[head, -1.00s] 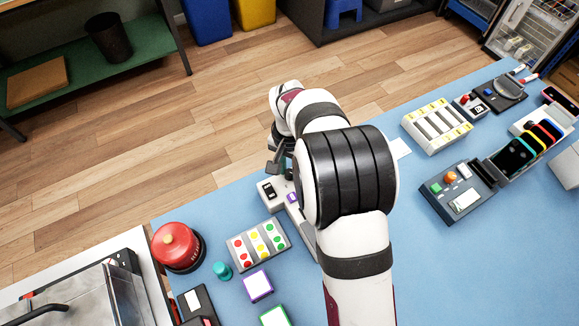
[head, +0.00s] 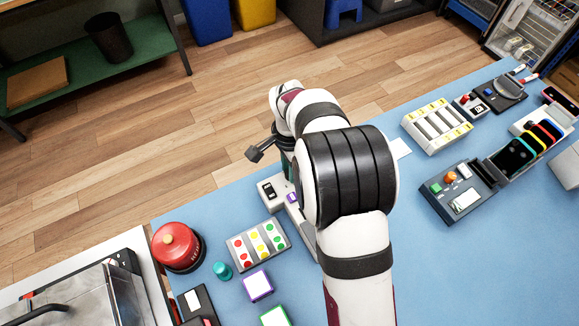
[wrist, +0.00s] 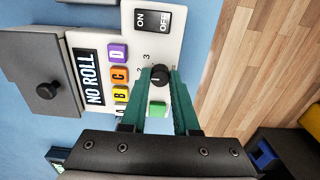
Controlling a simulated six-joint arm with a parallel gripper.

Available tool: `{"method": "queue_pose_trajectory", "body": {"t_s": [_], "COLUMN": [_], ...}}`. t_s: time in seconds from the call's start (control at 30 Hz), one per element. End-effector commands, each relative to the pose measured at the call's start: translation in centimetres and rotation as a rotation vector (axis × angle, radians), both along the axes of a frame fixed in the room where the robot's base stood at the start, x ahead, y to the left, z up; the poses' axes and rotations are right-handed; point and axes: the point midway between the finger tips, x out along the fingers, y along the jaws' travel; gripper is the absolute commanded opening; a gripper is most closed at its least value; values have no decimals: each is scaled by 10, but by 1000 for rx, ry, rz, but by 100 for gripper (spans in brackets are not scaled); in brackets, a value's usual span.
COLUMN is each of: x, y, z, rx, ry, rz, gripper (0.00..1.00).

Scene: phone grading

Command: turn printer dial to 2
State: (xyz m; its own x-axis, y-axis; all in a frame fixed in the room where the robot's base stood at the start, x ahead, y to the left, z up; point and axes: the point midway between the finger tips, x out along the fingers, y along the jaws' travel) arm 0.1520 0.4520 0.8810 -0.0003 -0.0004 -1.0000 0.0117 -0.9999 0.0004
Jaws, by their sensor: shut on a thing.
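The printer (wrist: 175,48) fills the upper middle of the wrist view. It has a white panel and a black round dial (wrist: 159,75), with small numerals 2 and 3 beside it. My gripper (wrist: 160,76) has teal fingers, shut on the dial from both sides. The fingers hide parts of the panel around the dial, and I cannot tell for sure which number the dial marks. In the head view the printer (head: 268,193) is partly hidden behind my arm, and the dial is hidden there.
The printer has a NO ROLL display (wrist: 89,77), lettered buttons (wrist: 119,75), a green button (wrist: 158,108) and an ON/OFF switch (wrist: 152,20). In the head view, a red push button (head: 177,246) and a box of coloured dots (head: 257,243) stand left of my arm.

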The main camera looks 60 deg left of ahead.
Motion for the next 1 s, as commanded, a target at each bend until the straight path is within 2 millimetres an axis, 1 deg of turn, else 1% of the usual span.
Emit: {"method": "queue_pose_trajectory", "body": {"t_s": [0.47, 0.5, 0.63, 0.9, 1.0], "x": [0, 0, 0, 0, 0], "y": [0, 0, 0, 0, 1], "z": [1, 1, 1, 1, 8], "rx": [1, 1, 1, 0, 2], "ry": [-1, -1, 0, 0, -1], "rz": [-13, -13, -13, -12, -12], "gripper": [0, 36, 59, 59, 59]}}
